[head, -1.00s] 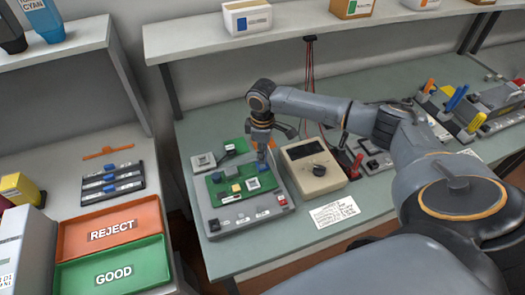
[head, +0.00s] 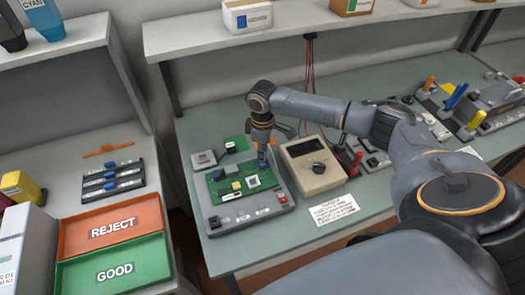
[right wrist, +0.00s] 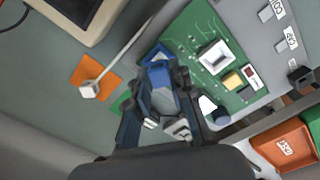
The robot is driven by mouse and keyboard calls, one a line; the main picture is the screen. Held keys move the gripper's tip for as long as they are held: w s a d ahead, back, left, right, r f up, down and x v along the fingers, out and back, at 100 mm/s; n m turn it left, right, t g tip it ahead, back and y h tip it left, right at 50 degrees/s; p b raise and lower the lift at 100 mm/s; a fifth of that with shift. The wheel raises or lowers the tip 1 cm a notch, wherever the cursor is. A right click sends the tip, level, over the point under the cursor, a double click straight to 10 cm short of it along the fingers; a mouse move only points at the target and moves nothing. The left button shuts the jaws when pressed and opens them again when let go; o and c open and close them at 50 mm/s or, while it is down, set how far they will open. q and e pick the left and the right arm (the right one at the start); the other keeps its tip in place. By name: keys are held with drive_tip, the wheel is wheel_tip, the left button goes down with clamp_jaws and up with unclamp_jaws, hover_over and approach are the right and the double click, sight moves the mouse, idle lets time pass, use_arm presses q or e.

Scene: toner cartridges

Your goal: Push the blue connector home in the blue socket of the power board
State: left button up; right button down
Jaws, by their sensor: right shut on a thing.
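The green power board (head: 218,190) lies on a grey test base (head: 205,222) left of the meter. It also shows in the right wrist view (right wrist: 195,35). My right gripper (head: 262,152) points down at the board's back right edge. It is shut on the blue connector, a small blue piece (head: 263,164) at the fingertips in the head view. In the right wrist view the blue part (right wrist: 158,56) shows between the fingers, at the board's edge. The blue socket is hidden by the gripper, so I cannot tell how deep the connector sits. My left gripper is out of view.
The beige meter (head: 312,172) stands close right of the base, with red and black leads behind it. A card (head: 333,210) lies in front. The orange REJECT tray (head: 112,228) and green GOOD tray (head: 115,268) are at the left. A shelf (head: 220,41) overhangs the back.

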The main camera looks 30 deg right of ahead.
drive_tip(key=shift+f, duration=0.85)
idle(1.0)
drive_tip(key=c, duration=1.1)
unclamp_jaws()
drive_tip(key=shift+r, duration=0.15)
wheel_tip(320, 180, up, 12)
